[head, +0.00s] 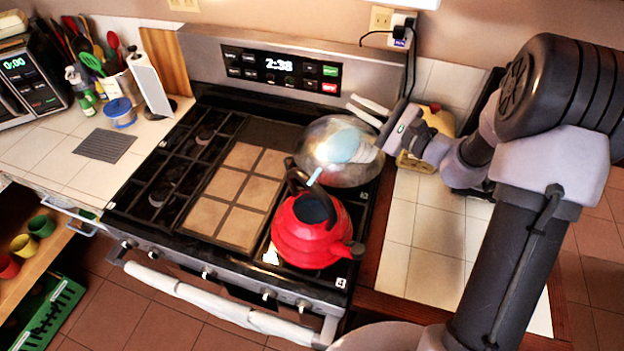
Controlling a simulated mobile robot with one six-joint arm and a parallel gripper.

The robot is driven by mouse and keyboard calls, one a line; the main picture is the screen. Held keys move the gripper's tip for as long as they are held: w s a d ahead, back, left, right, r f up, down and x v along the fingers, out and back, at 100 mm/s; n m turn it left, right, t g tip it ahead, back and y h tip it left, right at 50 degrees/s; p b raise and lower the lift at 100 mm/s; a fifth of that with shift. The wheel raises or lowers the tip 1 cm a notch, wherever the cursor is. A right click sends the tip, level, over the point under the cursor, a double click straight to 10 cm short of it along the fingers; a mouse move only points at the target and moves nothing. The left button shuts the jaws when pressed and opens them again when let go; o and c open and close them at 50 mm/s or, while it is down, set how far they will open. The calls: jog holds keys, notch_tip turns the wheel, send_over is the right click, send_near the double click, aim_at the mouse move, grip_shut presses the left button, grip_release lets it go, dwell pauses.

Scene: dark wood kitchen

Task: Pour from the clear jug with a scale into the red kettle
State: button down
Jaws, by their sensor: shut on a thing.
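The red kettle (312,232) stands upright on the stove's front right, its dark round opening facing up and its spout toward the lower right. My gripper (384,132) is shut on the clear jug (345,146), behind and above the kettle. The jug looks tilted, with pale blue inside it. A short light-blue streak (314,177) shows between the jug and the kettle's opening; I cannot tell whether it is liquid in the air. The jug's scale and its exact outline are too blurred to read. The kettle's inside is dark, so its contents are hidden.
A shiny rounded pan or lid (352,178) sits behind the kettle. The stove (175,175) has a tan tiled griddle left of the kettle. A yellow object (440,122) stands on the white tiled counter (425,240) at right, whose front is clear.

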jog(key=shift+s+a+r+n+p, duration=0.2)
jog(key=shift+r+n, duration=0.25)
jog(key=shift+r, duration=0.1)
jog(key=shift+s+a+r+n+p, duration=0.15)
jog(key=shift+r+n+p, duration=0.1)
jog(key=shift+r+n, duration=0.25)
jog(key=shift+s+a+r+n+p, duration=0.2)
jog(key=shift+r+n, duration=0.15)
jog(key=shift+r, duration=0.3)
dwell(2.0)
jog(key=f+m, duration=0.1)
jog(key=f+b, duration=0.1)
jog(key=f, duration=0.1)
jog(key=w+d+f+m+b, duration=0.1)
jog(key=shift+f+m, duration=0.3)
jog(key=w+d+f+m, duration=0.1)
jog(key=f+m, duration=0.1)
jog(key=w+d+f+m, duration=0.1)
jog(key=f+m, duration=0.2)
jog(key=w+d+f+m, duration=0.1)
jog(key=f+m, duration=0.1)
jog(key=shift+w+d+f+m, duration=0.35)
jog(key=shift+w+m, duration=0.05)
jog(key=shift+w+d+f+m, duration=0.2)
jog(key=shift+f+m, duration=0.3)
jog(key=shift+m, duration=0.3)
jog(key=shift+s+a+f, duration=0.1)
